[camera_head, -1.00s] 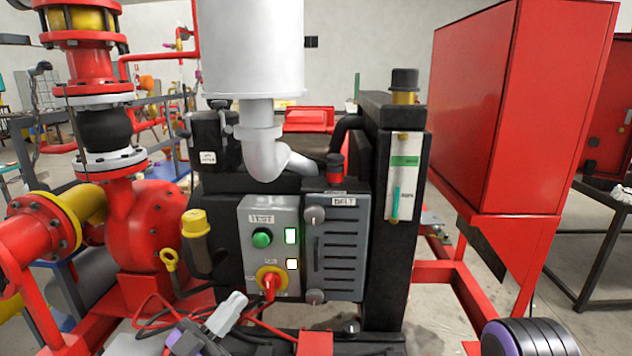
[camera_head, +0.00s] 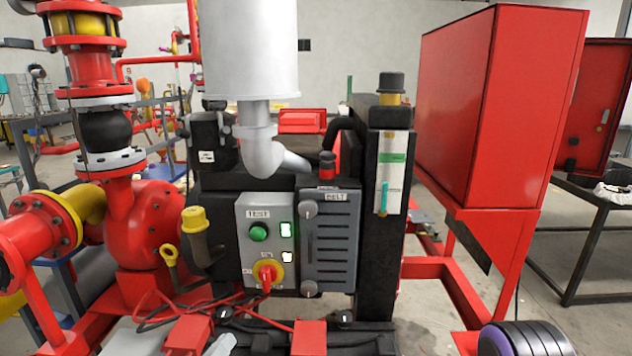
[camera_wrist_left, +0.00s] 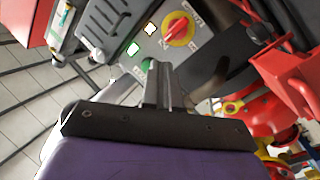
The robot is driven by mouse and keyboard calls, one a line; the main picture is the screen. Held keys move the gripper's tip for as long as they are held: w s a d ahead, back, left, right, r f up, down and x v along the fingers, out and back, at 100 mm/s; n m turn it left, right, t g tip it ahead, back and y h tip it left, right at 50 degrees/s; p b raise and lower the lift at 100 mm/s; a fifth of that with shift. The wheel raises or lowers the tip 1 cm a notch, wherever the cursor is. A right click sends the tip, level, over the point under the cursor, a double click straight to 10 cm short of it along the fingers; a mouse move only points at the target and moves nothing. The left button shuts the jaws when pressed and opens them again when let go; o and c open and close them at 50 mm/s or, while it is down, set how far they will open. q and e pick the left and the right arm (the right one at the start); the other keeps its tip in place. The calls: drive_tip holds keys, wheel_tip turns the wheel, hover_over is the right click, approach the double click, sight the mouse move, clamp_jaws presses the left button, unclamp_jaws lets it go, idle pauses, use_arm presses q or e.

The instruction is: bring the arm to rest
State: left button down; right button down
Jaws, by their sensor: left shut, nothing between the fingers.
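My left gripper (camera_head: 220,345) barely shows in the head view, as a grey tip at the bottom edge, below the control panel and apart from it. In the left wrist view, its two grey fingers (camera_wrist_left: 163,88) are together, with nothing between them. The grey control panel (camera_head: 248,210) has a green button (camera_head: 259,233), two lit indicators and a red rotary switch (camera_head: 267,273) on a yellow plate. The switch also shows in the left wrist view (camera_wrist_left: 177,28), beyond the fingertips. My right gripper is out of view.
A louvered belt cover (camera_head: 330,245) is right of the panel. Red cables (camera_head: 150,300) and red brackets (camera_head: 309,338) lie low in front. A red pump (camera_head: 150,225) stands left and a tall red cabinet (camera_head: 490,120) right. A grey exhaust pipe (camera_head: 262,150) hangs above.

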use_arm(q)
drive_tip(key=s+a+f+n+g+y, duration=0.2)
drive_tip(key=s+f+n+g+y, duration=0.3)
drive_tip(key=f, duration=0.6)
drive_tip(key=s+a+f+n+g+y, duration=0.1)
drive_tip(key=s+a+f+g, duration=0.15)
drive_tip(key=s+f, duration=0.6)
drive_tip(key=s+a+f+g+y, duration=0.2)
drive_tip(key=s+a+f+g, duration=0.1)
drive_tip(key=s, duration=0.5)
drive_tip(key=s+a+f+m+g+y, duration=0.1)
drive_tip(key=s+a+f+g+y, duration=0.1)
drive_tip(key=s+f, duration=0.4)
drive_tip(key=shift+s+a+g, duration=0.75)
drive_tip(key=shift+s+a, duration=0.15)
drive_tip(key=shift+a, duration=0.3)
drive_tip(key=shift+f, duration=0.1)
